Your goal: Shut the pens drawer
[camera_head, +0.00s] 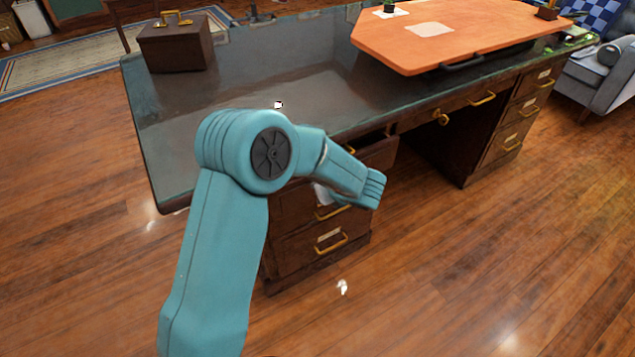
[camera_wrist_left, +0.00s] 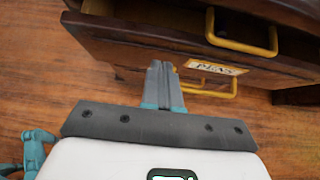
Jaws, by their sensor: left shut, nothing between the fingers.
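In the left wrist view, a dark wood drawer front carries a PENS label (camera_wrist_left: 217,68) and a yellow handle (camera_wrist_left: 210,90). Pale wood shows behind its upper left edge, so this pens drawer (camera_wrist_left: 130,52) appears to stand out from the desk; how far I cannot tell. My left gripper (camera_wrist_left: 163,66) is shut and empty, its tips in front of the drawer front, left of the handle; contact is unclear. In the head view my left arm hides the gripper and part of the desk's left drawers. My right gripper is not in view.
Another yellow handle (camera_wrist_left: 240,38) sits above the label. The desk (camera_head: 250,75) holds a brown case (camera_head: 175,47) and an orange board (camera_head: 460,35). A lower left drawer (camera_head: 310,250) sits near the floor. The wooden floor (camera_head: 450,260) in front is clear.

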